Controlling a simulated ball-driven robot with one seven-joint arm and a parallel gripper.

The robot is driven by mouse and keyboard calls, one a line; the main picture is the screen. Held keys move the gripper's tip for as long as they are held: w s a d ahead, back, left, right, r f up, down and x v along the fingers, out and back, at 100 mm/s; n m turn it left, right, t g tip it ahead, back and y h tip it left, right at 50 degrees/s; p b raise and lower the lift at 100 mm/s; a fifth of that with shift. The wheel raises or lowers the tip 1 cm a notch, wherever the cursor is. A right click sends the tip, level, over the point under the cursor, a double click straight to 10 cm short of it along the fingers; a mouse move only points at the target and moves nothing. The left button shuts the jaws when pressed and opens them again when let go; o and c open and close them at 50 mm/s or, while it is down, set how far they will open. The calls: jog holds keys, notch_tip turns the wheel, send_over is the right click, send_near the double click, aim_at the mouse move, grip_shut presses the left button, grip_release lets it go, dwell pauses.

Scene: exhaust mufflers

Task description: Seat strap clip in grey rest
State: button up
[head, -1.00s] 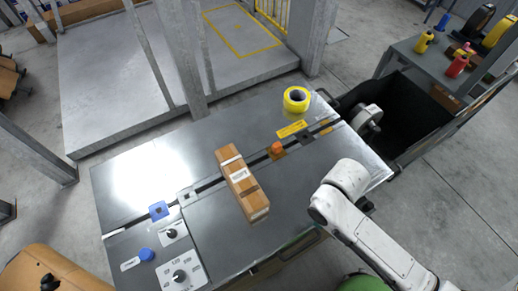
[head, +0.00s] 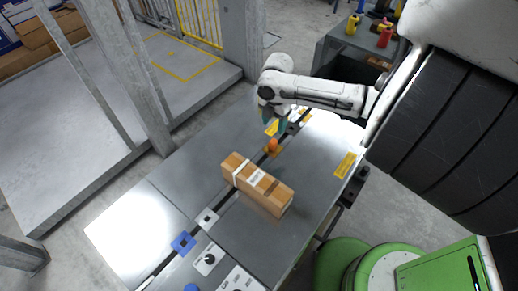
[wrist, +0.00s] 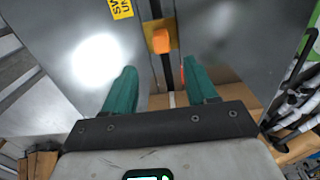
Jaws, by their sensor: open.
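An orange piece (head: 272,146), which looks like the strap clip, sits on an orange plate over the dark slot in the metal table. It also shows in the wrist view (wrist: 161,41), ahead of my fingertips and apart from them. A small grey square rest (head: 207,218) lies along the same slot, past the cardboard box. A blue rest (head: 183,243) lies farther along it. My gripper (head: 278,122) is above the table's far end, behind the orange piece. In the wrist view its teal fingers (wrist: 160,72) are spread, with nothing between them.
A strapped cardboard box (head: 258,184) lies across the slot between the orange piece and the grey rest. White panels with black knobs (head: 208,259) stand at the near end. A metal post (head: 148,85) rises behind the table. Bare metal tabletop (head: 200,150) is clear left of the box.

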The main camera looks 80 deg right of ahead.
aim_at(273, 141)
jog(key=shift+w+r, duration=0.1)
jog(key=shift+w, duration=0.05)
notch_tip(273, 141, down, 6)
jog(key=shift+r, duration=0.2)
dwell(0.4)
jog(key=shift+s+f, duration=0.15)
jog(key=shift+f, duration=1.2)
jog(key=shift+s+f, duration=0.15)
jog(key=shift+f, duration=1.15)
